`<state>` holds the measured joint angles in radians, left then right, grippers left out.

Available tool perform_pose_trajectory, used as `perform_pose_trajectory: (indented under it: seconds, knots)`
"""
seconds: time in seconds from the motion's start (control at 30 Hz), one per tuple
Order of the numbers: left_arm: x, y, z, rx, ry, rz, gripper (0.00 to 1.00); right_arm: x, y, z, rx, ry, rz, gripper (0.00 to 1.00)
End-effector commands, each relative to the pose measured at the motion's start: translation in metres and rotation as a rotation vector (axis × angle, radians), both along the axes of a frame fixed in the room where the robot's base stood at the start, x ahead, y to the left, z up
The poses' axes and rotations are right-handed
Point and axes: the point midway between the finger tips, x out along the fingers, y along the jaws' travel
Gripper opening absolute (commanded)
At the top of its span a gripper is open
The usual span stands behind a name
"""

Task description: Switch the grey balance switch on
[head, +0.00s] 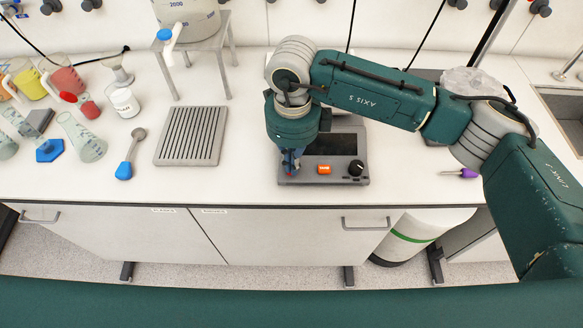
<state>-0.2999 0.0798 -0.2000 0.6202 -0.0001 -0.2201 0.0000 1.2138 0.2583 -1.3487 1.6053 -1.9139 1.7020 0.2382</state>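The grey balance (341,181) sits near the bench's front edge, with a dark panel across its middle. An orange switch (324,169) and a black knob (356,168) are on its front strip. I cannot tell the switch's position. My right gripper (290,168) points down over the balance's left front corner, just left of the orange switch and apart from it in the picture. Its fingers are small and partly hidden under the wrist, so I cannot tell whether they are open. My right arm covers the back of the balance. My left gripper is not in view.
A grooved grey rack (191,136) lies left of the balance, with a blue-handled tool (129,156) beside it. Several flasks and beakers stand far left. A container sits on a grey stand (190,42) behind. A purple-handled item (467,173) lies right; a sink (562,112) is far right.

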Motion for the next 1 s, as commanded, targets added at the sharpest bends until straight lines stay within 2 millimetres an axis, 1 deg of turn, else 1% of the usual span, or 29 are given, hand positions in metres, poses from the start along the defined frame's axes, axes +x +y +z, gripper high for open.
perform_pose_trajectory:
  seconds: [0.37, 0.53, 0.67, 1.0]
  knots:
    - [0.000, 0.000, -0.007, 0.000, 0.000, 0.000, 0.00, 0.000, 0.000, -0.007, 0.000, 0.000, 0.000, 0.00]
    - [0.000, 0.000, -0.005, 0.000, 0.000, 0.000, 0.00, 0.000, 0.000, -0.005, -0.001, 0.001, -0.001, 0.00]
    - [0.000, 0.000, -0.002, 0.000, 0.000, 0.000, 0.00, 0.000, 0.000, 0.003, -0.001, 0.000, 0.000, 0.00]
    - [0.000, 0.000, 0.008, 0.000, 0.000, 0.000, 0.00, 0.000, 0.000, 0.031, 0.000, -0.001, 0.000, 0.00]
